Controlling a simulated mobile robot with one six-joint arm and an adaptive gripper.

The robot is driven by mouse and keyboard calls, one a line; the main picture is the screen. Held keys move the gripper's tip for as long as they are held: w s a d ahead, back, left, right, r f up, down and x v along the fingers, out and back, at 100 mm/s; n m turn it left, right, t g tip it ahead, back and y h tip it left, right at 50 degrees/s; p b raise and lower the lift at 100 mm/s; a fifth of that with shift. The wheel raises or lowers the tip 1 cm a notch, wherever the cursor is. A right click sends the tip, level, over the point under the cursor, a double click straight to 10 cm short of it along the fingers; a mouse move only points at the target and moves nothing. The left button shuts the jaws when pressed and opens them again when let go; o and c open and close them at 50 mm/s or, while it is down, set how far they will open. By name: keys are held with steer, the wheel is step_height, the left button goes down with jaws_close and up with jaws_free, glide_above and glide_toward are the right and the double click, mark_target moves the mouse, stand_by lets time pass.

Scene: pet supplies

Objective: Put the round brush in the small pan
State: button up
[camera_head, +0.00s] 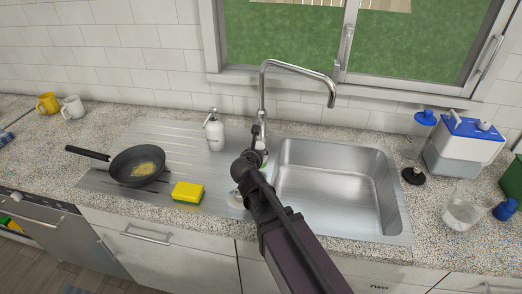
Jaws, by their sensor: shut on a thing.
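The small dark pan (138,166) sits on the left part of the steel drainboard, with its handle toward the upper left and a yellowish patch inside. My gripper (247,170) is over the drainboard, just left of the sink and right of the pan, near the tap's base. It is shut on the round brush, which is mostly hidden by my gripper and arm. A pale rounded piece (236,198) shows just below the gripper; I cannot tell clearly whether it is part of the brush.
A yellow-green sponge (187,193) lies between pan and gripper. A white soap dispenser (214,133) stands behind it. The tap (263,95) rises near my gripper, beside the empty sink (335,190). A dark round object (413,176) and containers stand at the right. Two mugs (72,107) stand far left.

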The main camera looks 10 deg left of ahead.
steer(key=shift+r, duration=0.15)
step_height(320, 180, up, 20)
steer(key=p, duration=2)
steer(key=shift+f, duration=0.2)
